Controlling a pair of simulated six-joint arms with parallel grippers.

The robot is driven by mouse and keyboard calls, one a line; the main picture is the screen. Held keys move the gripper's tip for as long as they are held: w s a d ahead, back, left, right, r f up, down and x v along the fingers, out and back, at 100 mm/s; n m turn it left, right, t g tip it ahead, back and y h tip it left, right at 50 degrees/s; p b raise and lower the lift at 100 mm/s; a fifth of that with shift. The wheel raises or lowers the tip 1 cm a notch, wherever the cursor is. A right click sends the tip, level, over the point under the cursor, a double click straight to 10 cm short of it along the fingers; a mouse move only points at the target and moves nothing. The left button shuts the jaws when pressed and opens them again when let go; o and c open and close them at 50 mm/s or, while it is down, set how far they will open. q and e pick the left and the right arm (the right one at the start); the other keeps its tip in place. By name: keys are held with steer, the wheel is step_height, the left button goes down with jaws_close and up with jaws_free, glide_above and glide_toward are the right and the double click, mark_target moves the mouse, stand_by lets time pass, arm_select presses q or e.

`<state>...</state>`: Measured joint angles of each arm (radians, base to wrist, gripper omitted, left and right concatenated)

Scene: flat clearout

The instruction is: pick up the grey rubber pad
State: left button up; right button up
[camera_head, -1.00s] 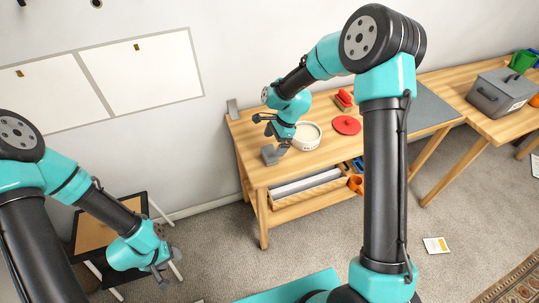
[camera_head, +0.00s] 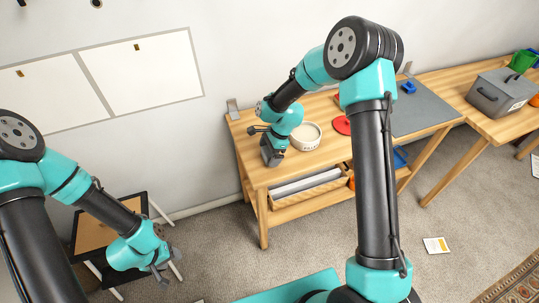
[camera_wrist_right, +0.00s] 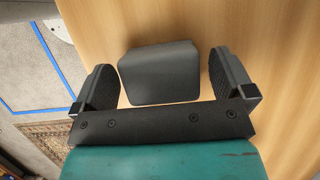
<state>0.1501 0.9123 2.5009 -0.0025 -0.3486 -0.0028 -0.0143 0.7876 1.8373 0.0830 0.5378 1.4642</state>
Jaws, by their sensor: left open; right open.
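The grey rubber pad (camera_wrist_right: 160,73) lies on the wooden table top (camera_wrist_right: 190,20) in the right wrist view. It is a dark grey block with rounded corners. My right gripper (camera_wrist_right: 164,84) is open, with one finger on each side of the pad. Bare wood shows between the pad and each finger, so neither side is gripped. In the head view my right gripper (camera_head: 270,155) is low over the table's left end and largely hides the pad. My left gripper (camera_head: 162,273) is open and empty, away from the table at lower left.
A white round bowl (camera_head: 306,136) stands just right of my right gripper. A red disc (camera_head: 341,125) and a grey mat (camera_head: 425,108) with a blue object (camera_head: 408,87) lie further right. A wooden tray (camera_head: 305,200) sits under the table top. A grey toolbox (camera_head: 500,92) is far right.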

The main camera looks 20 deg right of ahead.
mark_target(266, 152)
steer(key=shift+c, duration=0.3)
steer(key=c, duration=0.9)
steer(key=shift+r, duration=0.9)
step_height(266, 152, up, 2)
steer(key=shift+s, duration=0.1)
steer(key=s+a, duration=0.1)
steer(key=s, duration=0.4)
steer(key=s+a+r, duration=0.1)
steer(key=s+a, duration=0.1)
steer(key=s, duration=0.3)
steer(key=s+a, duration=0.2)
steer(key=s, duration=0.3)
steer(key=shift+r, duration=0.15)
